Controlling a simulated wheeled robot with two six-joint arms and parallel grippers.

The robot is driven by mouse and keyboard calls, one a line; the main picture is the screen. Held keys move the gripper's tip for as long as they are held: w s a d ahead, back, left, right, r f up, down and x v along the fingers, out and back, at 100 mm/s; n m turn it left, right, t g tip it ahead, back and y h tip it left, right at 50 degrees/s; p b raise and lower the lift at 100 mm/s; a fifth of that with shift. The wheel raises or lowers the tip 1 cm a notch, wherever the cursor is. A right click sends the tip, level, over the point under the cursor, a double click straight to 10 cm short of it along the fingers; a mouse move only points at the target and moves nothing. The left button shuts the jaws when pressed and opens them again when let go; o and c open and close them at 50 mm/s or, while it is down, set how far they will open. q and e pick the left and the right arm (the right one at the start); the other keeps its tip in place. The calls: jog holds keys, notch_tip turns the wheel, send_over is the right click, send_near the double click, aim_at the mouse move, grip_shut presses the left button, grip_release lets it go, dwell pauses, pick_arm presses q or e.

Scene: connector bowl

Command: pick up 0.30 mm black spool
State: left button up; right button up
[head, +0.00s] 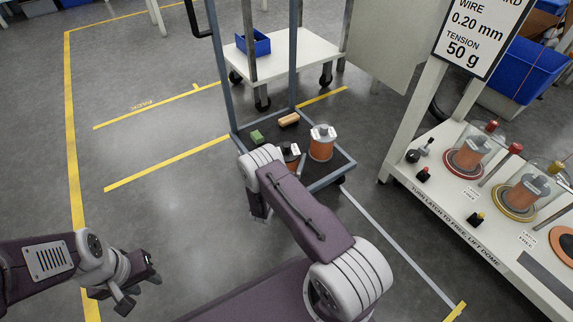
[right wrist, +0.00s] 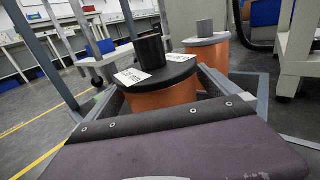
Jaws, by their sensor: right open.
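The black spool (head: 291,153), with a black top and hub, a white label and copper wire, stands on the dark lower deck of a cart. My right arm partly covers it in the head view. In the right wrist view the black spool (right wrist: 165,97) stands close ahead, upright, its lower part hidden by a purple part in front. My right gripper (head: 259,207) is mostly hidden by my arm, left of the spool. It is open and does not hold the spool. My left gripper (head: 140,290) is open and empty over the floor at lower left.
A grey-topped copper spool (head: 321,146) stands right of the black one. A green block (head: 257,137) and a tan roll (head: 289,119) lie on the deck. Cart posts (head: 293,55) rise around it. A white bench with domed spools (head: 470,153) is at right. Floor at left is clear.

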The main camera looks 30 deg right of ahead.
aim_at(286, 150)
jog(key=c, duration=1.5)
jog(key=shift+r, duration=0.15)
jog(key=c, duration=0.3)
jog(key=shift+c, duration=0.2)
jog(key=shift+r, duration=0.1)
notch_tip(286, 150, up, 4)
jog(key=p, duration=0.4)
jog(key=shift+w, duration=0.1)
jog(key=shift+s+r, duration=0.2)
jog(key=shift+r, duration=0.1)
jog(key=s+d+r+p, duration=0.5)
jog(key=s+p, duration=0.3)
jog(key=s, duration=0.2)
jog(key=shift+d+r, duration=0.2)
jog(key=shift+r, duration=0.4)
